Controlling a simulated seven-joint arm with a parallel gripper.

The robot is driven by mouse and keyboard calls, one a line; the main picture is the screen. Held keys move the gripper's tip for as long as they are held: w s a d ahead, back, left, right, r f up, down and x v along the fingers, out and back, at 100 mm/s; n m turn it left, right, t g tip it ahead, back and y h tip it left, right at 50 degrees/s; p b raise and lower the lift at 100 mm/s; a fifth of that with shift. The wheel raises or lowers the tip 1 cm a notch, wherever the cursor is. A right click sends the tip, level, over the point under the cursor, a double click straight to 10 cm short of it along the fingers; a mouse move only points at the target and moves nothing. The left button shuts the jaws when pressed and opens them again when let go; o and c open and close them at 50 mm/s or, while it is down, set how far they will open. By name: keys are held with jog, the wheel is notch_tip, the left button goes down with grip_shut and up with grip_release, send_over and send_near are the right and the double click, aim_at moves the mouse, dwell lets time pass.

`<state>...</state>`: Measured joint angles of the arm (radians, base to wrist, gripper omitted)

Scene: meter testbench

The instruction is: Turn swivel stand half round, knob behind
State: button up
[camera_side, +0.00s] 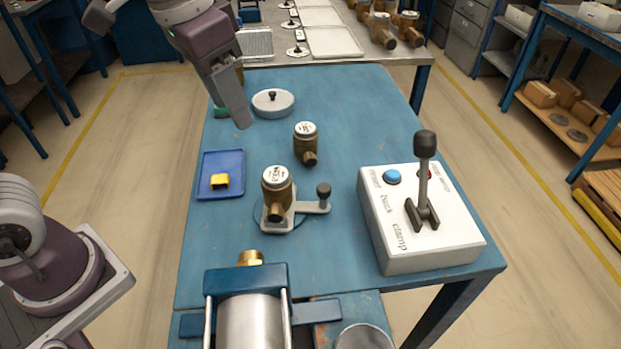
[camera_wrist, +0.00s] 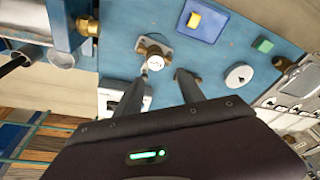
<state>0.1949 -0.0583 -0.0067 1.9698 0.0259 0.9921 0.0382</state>
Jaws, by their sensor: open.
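The swivel stand (camera_side: 300,207) is a light grey plate on the blue table, with a brass meter (camera_side: 277,190) upright on it. Its short arm points right in the side view and ends in a dark knob (camera_side: 323,190). In the wrist view the meter (camera_wrist: 153,63) shows just beyond the fingertips, with part of the pale stand plate (camera_wrist: 148,44) behind it; I cannot make out the knob there. My gripper (camera_wrist: 160,74) is open and empty, above the table and apart from the stand. In the side view its grey end hangs at the back left.
A blue tray (camera_side: 233,160) with a yellow block (camera_side: 220,181) is left. A control box (camera_side: 400,255) with a tall lever (camera_side: 424,175) stands right. A vise (camera_side: 247,277) is in front.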

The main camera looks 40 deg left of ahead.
jog(key=w+d+f+m+g, duration=0.1)
jog(key=w+d+f, duration=0.2)
jog(key=w+d, duration=0.15)
jog(key=m+g, duration=0.2)
send_over(325, 187)
jog(key=shift+y, duration=0.4)
jog(key=f, duration=0.7)
jog(key=shift+s+f, duration=0.2)
jog(key=shift+f, duration=0.15)
notch_tip(325, 187, down, 8)
jog(key=shift+w+r, duration=0.15)
jog(key=shift+r, duration=0.05)
grip_shut()
